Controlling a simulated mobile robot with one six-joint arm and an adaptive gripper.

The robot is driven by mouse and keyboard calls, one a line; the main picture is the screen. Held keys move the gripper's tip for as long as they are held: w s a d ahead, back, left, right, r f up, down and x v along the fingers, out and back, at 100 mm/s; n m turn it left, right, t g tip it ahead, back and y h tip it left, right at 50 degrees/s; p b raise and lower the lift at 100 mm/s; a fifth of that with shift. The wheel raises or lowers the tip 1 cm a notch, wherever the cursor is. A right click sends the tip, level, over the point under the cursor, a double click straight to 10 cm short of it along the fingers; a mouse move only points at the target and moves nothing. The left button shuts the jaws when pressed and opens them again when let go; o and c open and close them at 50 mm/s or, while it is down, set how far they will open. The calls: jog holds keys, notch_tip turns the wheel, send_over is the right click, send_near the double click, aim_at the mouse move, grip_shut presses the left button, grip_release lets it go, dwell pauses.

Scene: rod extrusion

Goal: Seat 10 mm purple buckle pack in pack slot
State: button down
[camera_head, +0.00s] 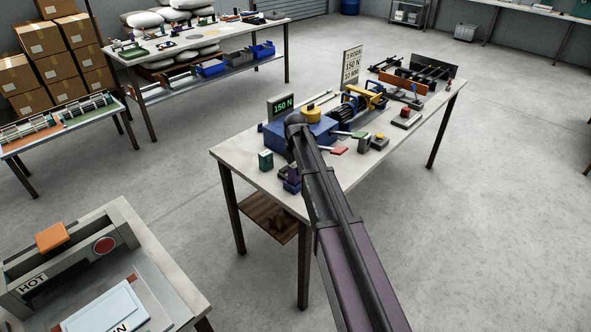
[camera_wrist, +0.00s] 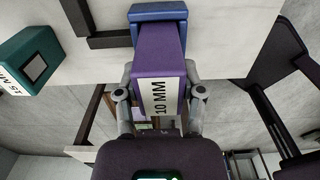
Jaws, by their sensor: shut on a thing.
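The purple buckle pack (camera_wrist: 160,62) carries a white "10 MM" label and is held between the two grey fingers of my gripper (camera_wrist: 160,97) in the wrist view. Its far end meets or overlaps a blue block (camera_wrist: 158,12); I cannot tell whether they touch or whether the block is the slot. In the head view the purple pack (camera_head: 293,171) is small, just above the blue block (camera_head: 291,187) near the table's front edge, partly hidden by my arm.
A green pack labelled "15 MM" (camera_wrist: 28,60) stands to the left, also visible in the head view (camera_head: 265,160). A black angled bar (camera_wrist: 82,25) lies near the blue block. A blue machine with a "150 N" display (camera_head: 281,106) stands behind on the table (camera_head: 240,150).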

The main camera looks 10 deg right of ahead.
aim_at(296, 175)
jog(key=shift+f+b, duration=1.4)
jog(key=shift+f, duration=0.1)
jog(key=shift+c, duration=0.6)
grip_release()
jog(key=shift+r, duration=0.25)
notch_tip(296, 175, up, 10)
jog(key=p, duration=1)
dwell(0.7)
